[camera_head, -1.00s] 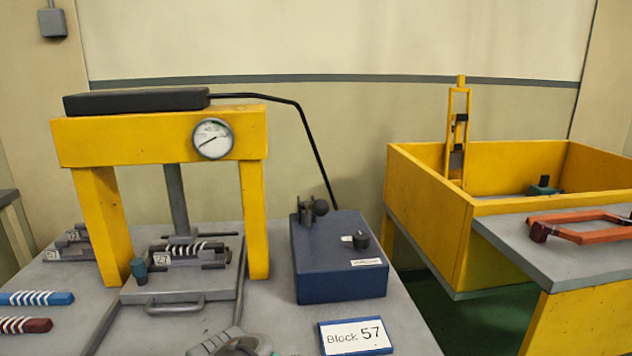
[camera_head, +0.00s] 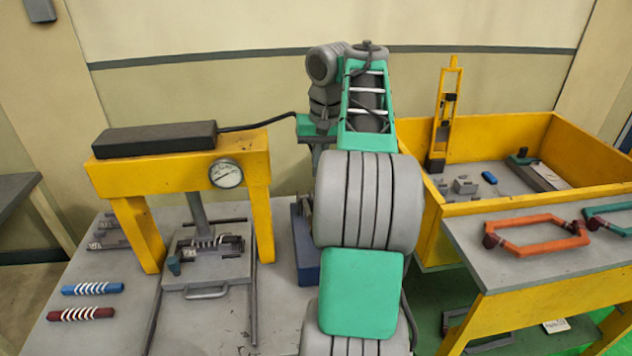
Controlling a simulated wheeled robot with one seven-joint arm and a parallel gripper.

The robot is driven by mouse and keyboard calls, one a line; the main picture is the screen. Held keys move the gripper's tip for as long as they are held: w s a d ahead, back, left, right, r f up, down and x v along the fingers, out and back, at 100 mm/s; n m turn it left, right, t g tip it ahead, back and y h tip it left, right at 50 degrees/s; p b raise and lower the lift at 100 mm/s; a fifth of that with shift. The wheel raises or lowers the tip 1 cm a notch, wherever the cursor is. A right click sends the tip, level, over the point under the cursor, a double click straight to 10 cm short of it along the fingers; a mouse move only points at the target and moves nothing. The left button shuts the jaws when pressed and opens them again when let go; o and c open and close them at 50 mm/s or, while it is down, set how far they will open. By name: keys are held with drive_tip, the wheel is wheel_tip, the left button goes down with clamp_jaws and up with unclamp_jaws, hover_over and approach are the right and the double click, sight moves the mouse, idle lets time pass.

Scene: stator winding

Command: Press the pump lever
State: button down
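The blue pump box (camera_head: 308,262) stands on the grey table, right of the yellow press (camera_head: 185,172). Only its left part shows; my arm covers the rest. A dark upright part (camera_head: 307,203), probably the lever mount, shows at its top left edge; the lever itself is mostly hidden. My gripper (camera_head: 316,152) points down above the box's left side, partly behind my arm. Its fingertips are hard to make out, and I cannot tell whether it touches the lever. The round gauge (camera_head: 225,173) is on the press beam.
A black hose (camera_head: 258,124) runs from the black block on the press toward the pump. Blue and dark red striped pieces (camera_head: 92,289) lie on the table's left. A yellow crate (camera_head: 480,208) and a side table with orange and green frames stand right.

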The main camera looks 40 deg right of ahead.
drive_tip(key=shift+s+d+r, duration=0.1)
drive_tip(key=shift+d+r, duration=0.05)
drive_tip(key=shift+d, duration=0.2)
